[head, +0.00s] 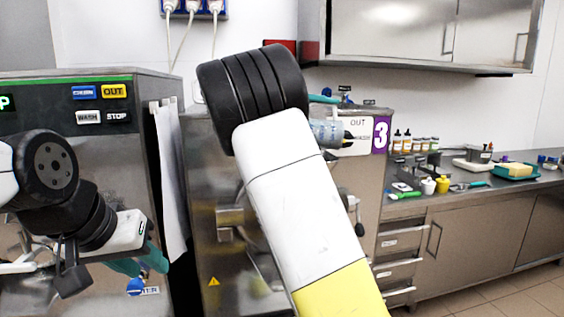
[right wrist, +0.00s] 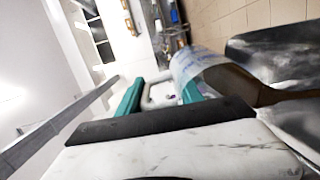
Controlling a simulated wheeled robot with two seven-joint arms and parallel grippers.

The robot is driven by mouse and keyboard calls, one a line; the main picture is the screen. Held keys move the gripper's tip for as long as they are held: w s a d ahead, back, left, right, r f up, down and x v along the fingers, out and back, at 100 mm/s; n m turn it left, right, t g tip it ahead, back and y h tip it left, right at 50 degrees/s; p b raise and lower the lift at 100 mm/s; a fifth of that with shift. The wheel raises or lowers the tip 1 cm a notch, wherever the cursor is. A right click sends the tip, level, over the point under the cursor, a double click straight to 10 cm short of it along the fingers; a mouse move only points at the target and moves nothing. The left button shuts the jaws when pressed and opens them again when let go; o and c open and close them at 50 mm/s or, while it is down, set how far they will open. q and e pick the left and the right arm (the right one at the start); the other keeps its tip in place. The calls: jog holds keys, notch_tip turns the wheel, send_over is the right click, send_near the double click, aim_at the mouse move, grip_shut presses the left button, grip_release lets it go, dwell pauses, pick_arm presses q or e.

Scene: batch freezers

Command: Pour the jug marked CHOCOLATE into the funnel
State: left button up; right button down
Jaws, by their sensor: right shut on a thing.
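A clear jug (right wrist: 196,64) with bluish markings is in the right wrist view, with dark brown content (right wrist: 240,84) at its mouth end. In the head view the jug (head: 324,132) shows beyond my right arm, tipped well over on its side. I cannot read its marking. My right gripper (right wrist: 160,92) is shut on the jug's pale handle between its teal fingers; in the head view it is mostly hidden by my arm. I cannot make out the funnel for certain. My left gripper (head: 142,266) is empty, low at the left, its teal fingers apart.
A steel machine (head: 110,190) with WASH and STOP labels stands at the left. Another, marked 3 (head: 380,135), is behind my right arm. The counter (head: 530,180) at the right holds bottles, small tubs and a teal tray (head: 513,171). A wall cabinet (head: 400,35) hangs above.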

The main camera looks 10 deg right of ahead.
jog(key=shift+w+a+r+h+p, duration=0.15)
jog(key=shift+a+r+h+p, duration=0.45)
jog(key=shift+a+h, duration=0.6)
dwell(0.6)
